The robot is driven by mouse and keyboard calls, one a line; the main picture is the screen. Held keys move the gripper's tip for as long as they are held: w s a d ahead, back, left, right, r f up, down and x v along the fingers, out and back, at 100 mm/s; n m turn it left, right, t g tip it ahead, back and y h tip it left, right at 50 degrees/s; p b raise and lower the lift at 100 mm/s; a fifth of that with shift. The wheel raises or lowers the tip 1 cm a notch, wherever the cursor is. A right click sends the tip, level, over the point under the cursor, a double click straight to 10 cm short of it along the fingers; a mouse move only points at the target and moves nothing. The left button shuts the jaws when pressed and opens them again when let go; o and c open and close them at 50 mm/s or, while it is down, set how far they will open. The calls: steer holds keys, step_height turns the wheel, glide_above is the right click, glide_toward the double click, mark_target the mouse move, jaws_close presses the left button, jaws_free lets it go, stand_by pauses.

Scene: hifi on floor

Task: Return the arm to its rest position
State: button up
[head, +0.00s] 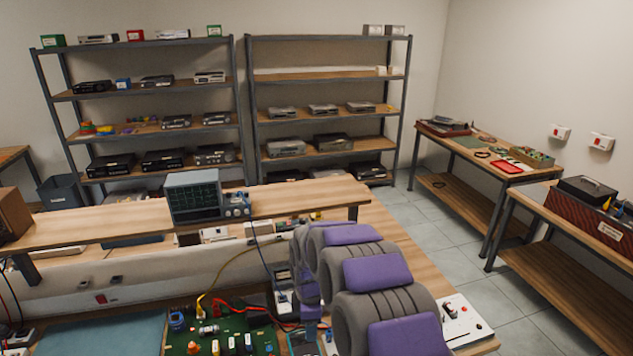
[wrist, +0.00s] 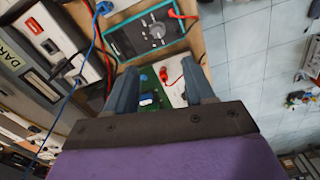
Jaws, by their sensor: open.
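My arm (head: 372,272), grey with purple pads, reaches out over the right part of the workbench in the head view. My gripper (wrist: 162,84) shows in the wrist view with its two blue-grey fingers apart and nothing held between them. Past the fingers are part of a green circuit board (wrist: 148,101) and a white box with a red plug (wrist: 176,72). A teal-framed multimeter (wrist: 152,34) with red leads lies farther up. In the head view the fingers cannot be made out clearly against the arm and bench clutter.
The workbench holds a green board (head: 215,335) with cables and a raised wooden shelf (head: 290,203) carrying an oscilloscope (head: 194,196). A white box (head: 465,322) stands right of my arm. Side tables (head: 465,190) line the right wall; the tiled floor (head: 425,225) between is clear.

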steer(key=s+d+r+m+b, duration=0.2)
steer(key=s+d+r+m, duration=0.35)
steer(key=s+r, duration=0.3)
steer(key=s+d+r+m+b, duration=0.1)
steer(key=s+d+m, duration=0.2)
steer(key=s, duration=0.7)
steer(key=s+d+r+m+g+b, duration=0.1)
steer(key=s+d+m, duration=0.3)
steer(key=s, duration=0.7)
steer(key=s+d+r+m+b, duration=0.1)
steer(key=s+d+m, duration=0.2)
steer(key=s+m, duration=0.3)
steer(key=s, duration=0.4)
steer(key=shift+s+d+g, duration=0.25)
steer(key=shift+d+g, duration=0.15)
steer(key=shift+r, duration=0.1)
